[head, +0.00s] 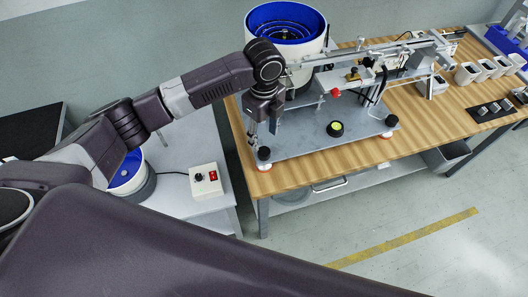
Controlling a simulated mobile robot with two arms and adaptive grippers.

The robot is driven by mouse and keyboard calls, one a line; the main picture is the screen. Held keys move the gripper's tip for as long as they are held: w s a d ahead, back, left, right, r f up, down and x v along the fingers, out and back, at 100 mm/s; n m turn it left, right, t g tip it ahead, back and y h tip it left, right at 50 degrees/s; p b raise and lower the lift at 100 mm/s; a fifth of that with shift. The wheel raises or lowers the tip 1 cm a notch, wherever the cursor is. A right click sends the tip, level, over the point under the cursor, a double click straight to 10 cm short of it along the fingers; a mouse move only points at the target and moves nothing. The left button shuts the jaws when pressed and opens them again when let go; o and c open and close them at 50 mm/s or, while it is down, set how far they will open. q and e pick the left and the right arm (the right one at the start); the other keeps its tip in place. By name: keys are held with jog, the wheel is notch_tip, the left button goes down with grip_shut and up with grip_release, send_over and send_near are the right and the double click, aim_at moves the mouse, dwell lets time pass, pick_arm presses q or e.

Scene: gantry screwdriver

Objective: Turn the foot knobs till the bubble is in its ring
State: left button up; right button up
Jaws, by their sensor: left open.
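A grey metal base plate (305,136) stands on the wooden bench. A round bubble level (335,128), yellow-green in a black rim, sits on the plate; the bubble's place in its ring is too small to tell. One black foot knob (264,153) is at the plate's front left corner, and another foot knob (391,120) at the front right corner. Any knobs at the back are hidden. My left gripper (262,122) is open, pointing down over the plate's left side, just behind the front left knob. It appears apart from that knob. My right gripper is out of view.
A blue-lined bowl feeder (285,24) and a rail mechanism (375,70) stand behind the level. White bins (467,73) are at the right of the bench (425,125). A control box (206,180) with a red switch sits on the lower left table. The plate's front middle is clear.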

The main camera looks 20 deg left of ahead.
aim_at(264, 151)
pick_arm(q)
notch_tip(264, 151, down, 7)
jog(key=shift+f+p, duration=0.2)
jog(key=shift+p, duration=0.4)
jog(key=c, duration=1.2)
jog(key=shift+o, duration=0.2)
jog(key=shift+r+n+p, duration=0.25)
jog(key=shift+n+p, duration=0.65)
jog(key=shift+p, duration=0.3)
jog(key=shift+n, duration=0.3)
jog(key=shift+f+n+p, duration=0.2)
jog(key=shift+n+p, duration=0.15)
jog(key=shift+n, duration=0.05)
jog(key=o, duration=1.2)
jog(key=shift+c, duration=0.2)
